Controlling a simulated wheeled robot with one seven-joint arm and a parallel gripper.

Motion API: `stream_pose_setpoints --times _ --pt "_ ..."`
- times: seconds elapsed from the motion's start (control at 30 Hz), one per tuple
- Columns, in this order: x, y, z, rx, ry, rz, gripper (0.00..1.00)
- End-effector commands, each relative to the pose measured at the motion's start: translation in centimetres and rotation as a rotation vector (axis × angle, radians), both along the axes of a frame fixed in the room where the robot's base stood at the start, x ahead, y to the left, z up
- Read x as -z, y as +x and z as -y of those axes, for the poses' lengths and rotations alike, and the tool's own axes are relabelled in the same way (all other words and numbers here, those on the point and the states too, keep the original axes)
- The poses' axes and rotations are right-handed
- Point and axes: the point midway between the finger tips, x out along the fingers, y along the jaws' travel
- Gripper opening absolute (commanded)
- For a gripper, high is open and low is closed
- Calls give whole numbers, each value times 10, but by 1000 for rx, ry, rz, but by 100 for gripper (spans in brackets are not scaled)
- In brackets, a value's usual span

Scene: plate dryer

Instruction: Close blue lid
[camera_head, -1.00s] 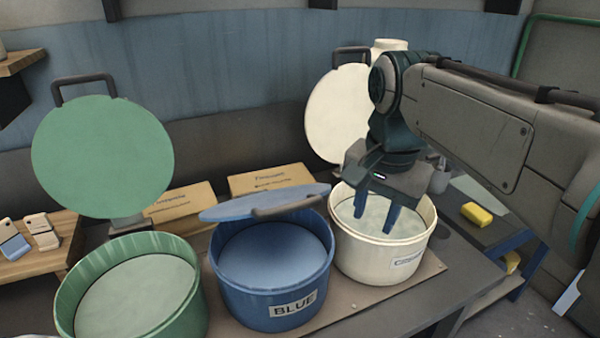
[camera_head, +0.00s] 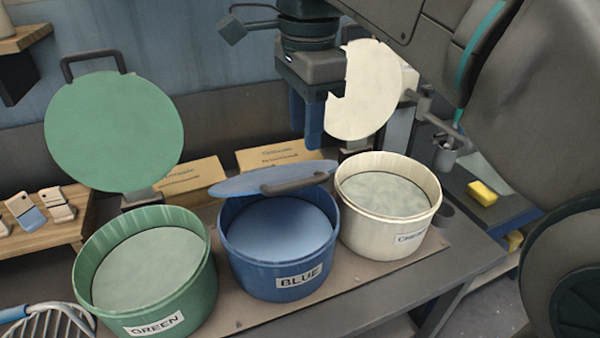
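The blue pot (camera_head: 283,275), with a label reading BLUE, stands in the middle of the row. Its blue lid (camera_head: 240,182) hangs tilted over the back of the pot, partly lowered, with the front of the opening uncovered. A dark handle (camera_head: 296,184) sticks out on top of the lid. My gripper (camera_head: 308,142) is above and behind the lid, pointing down, apart from it and empty. Its two blue fingers look parted, seen at a slant, with the near one partly in front of the far one.
The green pot (camera_head: 165,290) at left has its green lid (camera_head: 113,130) standing upright. The cream pot (camera_head: 385,232) at right has its cream lid (camera_head: 362,95) upright, partly hidden by my arm. Cardboard boxes (camera_head: 285,153) lie behind. A yellow sponge (camera_head: 482,193) is at right.

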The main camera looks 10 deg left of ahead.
Motion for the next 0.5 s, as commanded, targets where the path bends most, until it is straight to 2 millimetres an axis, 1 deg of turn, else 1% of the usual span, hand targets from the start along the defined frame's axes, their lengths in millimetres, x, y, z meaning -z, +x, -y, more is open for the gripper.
stream_pose_setpoints --times 0.03,0.2,0.4,0.5 --pt "12 -1 0 0 -2 -3 36" --pt "44 1 0 0 -2 -3 36" --pt "74 2 -1 -1 -1 -1 36" --pt "84 3 -1 0 0 0 36"
